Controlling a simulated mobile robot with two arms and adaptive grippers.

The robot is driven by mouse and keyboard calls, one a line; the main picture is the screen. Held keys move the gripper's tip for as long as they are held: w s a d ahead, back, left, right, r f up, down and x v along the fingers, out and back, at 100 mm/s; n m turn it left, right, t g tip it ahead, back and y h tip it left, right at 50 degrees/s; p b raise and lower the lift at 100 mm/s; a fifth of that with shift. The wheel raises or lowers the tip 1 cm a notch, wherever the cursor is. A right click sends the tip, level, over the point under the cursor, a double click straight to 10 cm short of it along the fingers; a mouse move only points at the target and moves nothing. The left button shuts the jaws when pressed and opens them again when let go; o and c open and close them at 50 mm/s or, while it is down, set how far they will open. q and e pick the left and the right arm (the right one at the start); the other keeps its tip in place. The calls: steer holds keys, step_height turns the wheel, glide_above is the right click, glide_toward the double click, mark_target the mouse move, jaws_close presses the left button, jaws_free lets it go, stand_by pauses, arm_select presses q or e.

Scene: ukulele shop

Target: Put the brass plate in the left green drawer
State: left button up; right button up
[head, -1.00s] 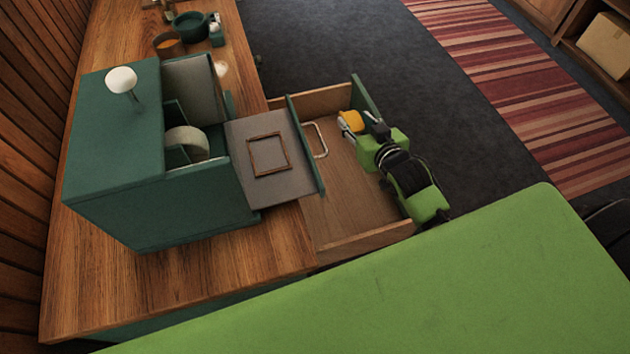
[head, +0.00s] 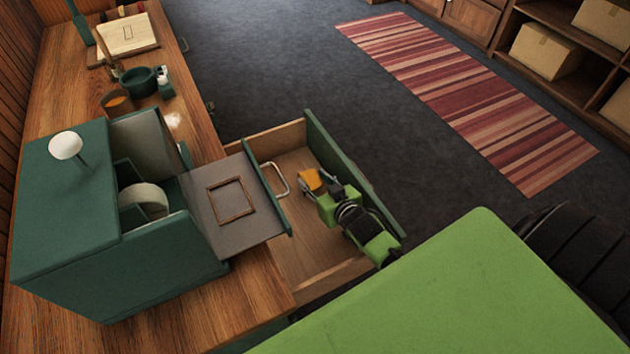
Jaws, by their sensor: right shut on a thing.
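The brass plate (head: 311,179) shows as a small golden-yellow piece at the tip of my right gripper (head: 322,187). The gripper is shut on it, and its green body hides part of it. Both are over the open green-fronted drawer (head: 303,258), whose inside is bare wood. I cannot tell how far above the drawer's floor the plate is. The drawer is pulled out from the wooden counter, and its green front (head: 345,165) stands on the right. My left gripper is not in view.
A green cabinet (head: 100,275) on the counter (head: 200,325) holds a pale roll. Its small grey tray (head: 215,180), with a silver handle (head: 276,178), juts over the big drawer's left part. Cups stand behind. A striped rug (head: 470,95) lies on the open dark floor.

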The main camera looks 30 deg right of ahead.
steer(key=shift+f+b, duration=0.35)
steer(key=shift+f, duration=0.2)
steer(key=o, duration=1.2)
steer(key=shift+r, duration=0.25)
steer(key=shift+r+v, duration=0.1)
steer(key=shift+v, duration=1.85)
steer(key=shift+r+v, duration=0.15)
steer(key=shift+v, duration=1.75)
steer(key=shift+w, duration=0.1)
